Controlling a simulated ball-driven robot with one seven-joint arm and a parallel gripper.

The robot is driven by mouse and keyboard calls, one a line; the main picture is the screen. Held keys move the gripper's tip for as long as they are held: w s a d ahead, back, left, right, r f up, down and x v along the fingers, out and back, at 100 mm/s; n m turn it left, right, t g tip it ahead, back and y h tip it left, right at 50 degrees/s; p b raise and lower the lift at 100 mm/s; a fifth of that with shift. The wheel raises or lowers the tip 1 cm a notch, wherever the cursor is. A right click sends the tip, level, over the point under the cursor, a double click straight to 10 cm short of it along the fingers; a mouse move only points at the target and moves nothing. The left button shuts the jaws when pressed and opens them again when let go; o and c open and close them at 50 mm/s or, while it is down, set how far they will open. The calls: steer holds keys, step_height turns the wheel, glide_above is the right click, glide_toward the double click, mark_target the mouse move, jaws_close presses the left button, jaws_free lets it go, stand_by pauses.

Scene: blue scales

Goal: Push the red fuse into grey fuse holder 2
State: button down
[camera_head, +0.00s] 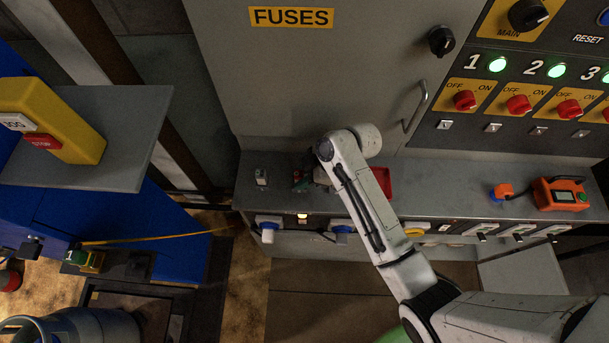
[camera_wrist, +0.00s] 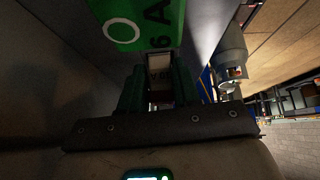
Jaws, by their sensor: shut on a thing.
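In the wrist view my gripper (camera_wrist: 160,84) has its two dark green fingers on either side of a pale block with faint lettering. A green block marked "6 A" with a white ring (camera_wrist: 122,32) sits directly beyond the fingertips and looks joined to the pale part, like a green fuse. In the head view my gripper (camera_head: 307,181) is low over the grey shelf, left of my arm and partly hidden by it; a small green and red patch shows there. I cannot make out a red fuse or the number of any grey fuse holder.
A small pale block (camera_head: 261,176) stands on the grey shelf (camera_head: 450,187) to the left. A red tray (camera_head: 384,181) lies right of my arm. An orange device (camera_head: 561,194) sits at the right end. The grey cabinet marked FUSES (camera_head: 291,70) rises behind.

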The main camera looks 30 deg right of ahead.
steer(key=shift+s+f, duration=0.25)
steer(key=shift+f, duration=0.35)
steer(key=shift+s+f, duration=0.2)
steer(key=shift+f, duration=0.4)
steer(key=c, duration=0.9)
jaws_free()
steer(key=shift+w+d+f, duration=0.1)
steer(key=shift+o, duration=0.7)
steer(key=shift+a+g, duration=0.2)
steer(key=shift+g, duration=0.1)
steer(key=shift+t, duration=0.4)
steer(key=v, duration=0.4)
steer(key=w+v, duration=0.1)
steer(key=v, duration=0.3)
steer(key=w+r+b+v, duration=0.1)
steer(key=v, duration=0.3)
steer(key=shift+r, duration=0.4)
